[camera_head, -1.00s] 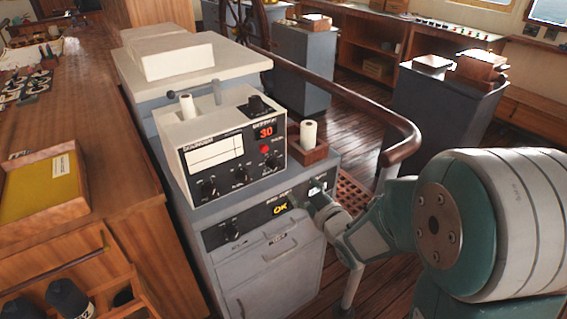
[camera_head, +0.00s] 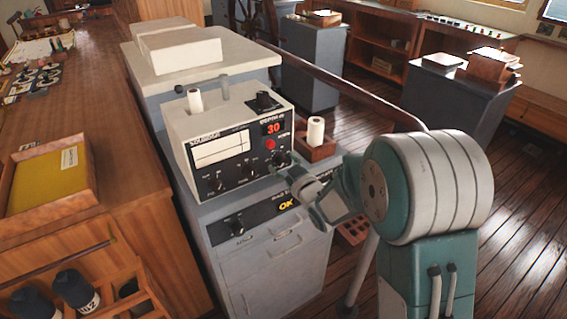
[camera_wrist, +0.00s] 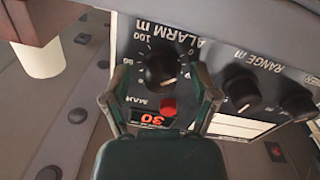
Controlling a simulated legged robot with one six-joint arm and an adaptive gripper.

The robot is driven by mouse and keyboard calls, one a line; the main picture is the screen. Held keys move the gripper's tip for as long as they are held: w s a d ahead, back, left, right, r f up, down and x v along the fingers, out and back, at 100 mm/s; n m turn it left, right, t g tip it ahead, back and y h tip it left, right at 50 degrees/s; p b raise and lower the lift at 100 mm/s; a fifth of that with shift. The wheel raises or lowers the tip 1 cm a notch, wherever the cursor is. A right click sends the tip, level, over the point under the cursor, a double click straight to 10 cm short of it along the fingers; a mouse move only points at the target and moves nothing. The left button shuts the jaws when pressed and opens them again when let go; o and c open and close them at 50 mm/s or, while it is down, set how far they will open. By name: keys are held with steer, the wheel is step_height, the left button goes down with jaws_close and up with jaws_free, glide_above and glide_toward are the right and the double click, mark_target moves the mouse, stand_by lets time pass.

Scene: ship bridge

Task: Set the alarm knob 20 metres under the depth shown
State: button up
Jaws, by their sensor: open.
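The depth sounder (camera_head: 225,150) is a beige box on a grey cabinet, and its red display (camera_head: 272,128) reads 30. The black ALARM m knob (camera_wrist: 160,68) shows upside down in the wrist view, with 100 and 80 legible on its scale. I cannot read its setting surely. My gripper (camera_wrist: 162,80) is open, one finger on each side of the knob in the picture; contact is not clear. In the head view my gripper (camera_head: 290,172) is at the sounder's lower right corner and partly hides the knob. The display (camera_wrist: 152,119) also appears in the wrist view.
A red button (camera_wrist: 168,106) sits beside the alarm knob. The RANGE m knob (camera_wrist: 241,88) and another knob (camera_wrist: 297,103) are close by. A wooden holder (camera_head: 317,149) with a white roll stands right of the sounder. A lower panel (camera_head: 262,213) shows OK.

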steer(key=shift+w+a, duration=0.1)
steer(key=shift+a, duration=0.15)
steer(key=shift+d, duration=0.2)
jaws_close()
steer(key=m, duration=0.5)
stand_by(0.3)
jaws_free()
steer(key=shift+a, duration=0.15)
